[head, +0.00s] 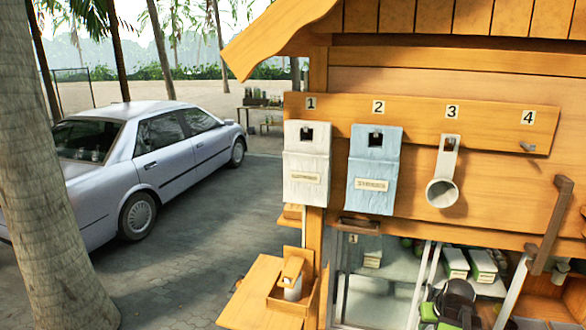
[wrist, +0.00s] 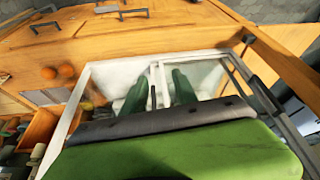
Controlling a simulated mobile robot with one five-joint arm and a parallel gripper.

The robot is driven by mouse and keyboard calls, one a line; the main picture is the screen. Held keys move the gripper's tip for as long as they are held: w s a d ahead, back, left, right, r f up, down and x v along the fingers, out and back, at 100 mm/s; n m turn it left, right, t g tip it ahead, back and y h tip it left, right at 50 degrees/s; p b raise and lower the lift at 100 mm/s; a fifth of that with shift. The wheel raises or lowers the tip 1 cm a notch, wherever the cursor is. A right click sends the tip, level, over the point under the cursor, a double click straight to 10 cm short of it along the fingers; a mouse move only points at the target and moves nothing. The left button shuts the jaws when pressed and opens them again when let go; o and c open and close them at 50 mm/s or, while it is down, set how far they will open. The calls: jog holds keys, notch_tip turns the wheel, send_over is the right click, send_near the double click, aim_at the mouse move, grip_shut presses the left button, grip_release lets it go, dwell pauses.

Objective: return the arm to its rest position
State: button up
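In the wrist view, my gripper (wrist: 158,90) shows two dark green fingers, apart, with a clear gap and no object held between them. The fingers point toward a pale, white-framed glass panel (wrist: 208,74); I cannot tell how close they are to it. A green body part of mine with a dark grey edge fills the bottom of this view. In the head view, dark and green parts at the lower right, in front of the glass, look like my arm. The fingertips cannot be made out there.
A wooden board (head: 497,115) has numbered pegs. A white pouch (head: 307,165), a blue pouch (head: 374,172) and a white scoop (head: 443,172) hang from it; peg 4 (head: 528,146) is bare. A wooden handle (head: 550,226) juts out at right. A dispenser bottle (head: 292,286) stands lower left.

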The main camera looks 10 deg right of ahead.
jog(key=w+a+f+n+b, duration=0.1)
jog(key=w+a+f+b, duration=0.25)
jog(key=a, duration=0.35)
jog(key=w+a+f+n+y+b, duration=0.1)
jog(key=w+a+f+n+b, duration=0.2)
jog(key=a, duration=0.4)
jog(key=w+a+f+b, duration=0.2)
jog(key=a+f+b, duration=0.25)
jog(key=a, duration=0.25)
jog(key=s+a+f+n+g+y+b, duration=0.1)
jog(key=a+f+b, duration=0.25)
jog(key=a, duration=0.45)
jog(key=s+a+f+n+g+b, duration=0.1)
jog(key=a+f+b, duration=0.1)
jog(key=a+f, duration=0.45)
jog(key=s, duration=0.1)
jog(key=s+a+r+m+g, duration=0.1)
jog(key=s, duration=0.1)
jog(key=s+a+r+m+g, duration=0.1)
jog(key=shift+s+h, duration=0.25)
jog(key=shift+h, duration=0.05)
jog(key=shift+d, duration=0.1)
